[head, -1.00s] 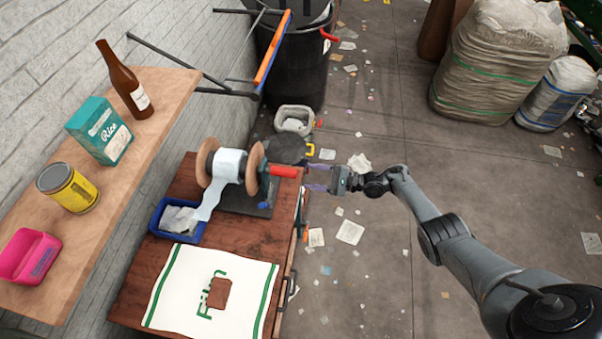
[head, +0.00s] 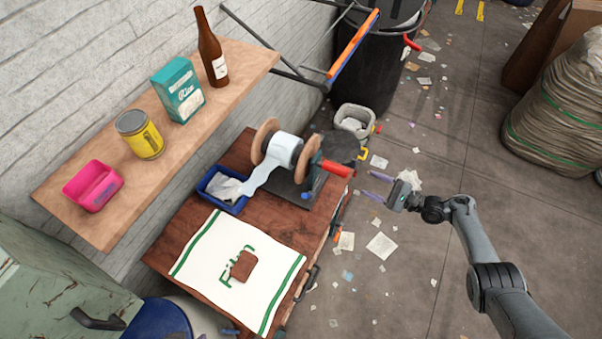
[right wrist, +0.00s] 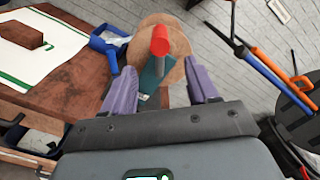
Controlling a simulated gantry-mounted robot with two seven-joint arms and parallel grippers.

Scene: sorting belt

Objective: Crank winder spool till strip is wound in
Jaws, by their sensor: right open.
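The winder spool (head: 287,152) has wooden end discs and stands on a dark base on the brown cabinet top. A white strip (head: 258,180) runs from the spool down into a blue tray (head: 226,189). The crank's red handle (head: 335,168) sticks out to the right of the spool. My right gripper (head: 377,187) is open and empty, just right of the handle and apart from it. In the right wrist view the red handle (right wrist: 160,40) shows beyond and between the two purple fingers (right wrist: 160,92). My left gripper is in neither view.
A white and green cloth (head: 237,267) with a brown block lies on the cabinet. A wall shelf (head: 120,190) holds a bottle, a rice box, a yellow can and a pink bin. A black barrel (head: 375,70) stands behind. The floor at right has scattered paper.

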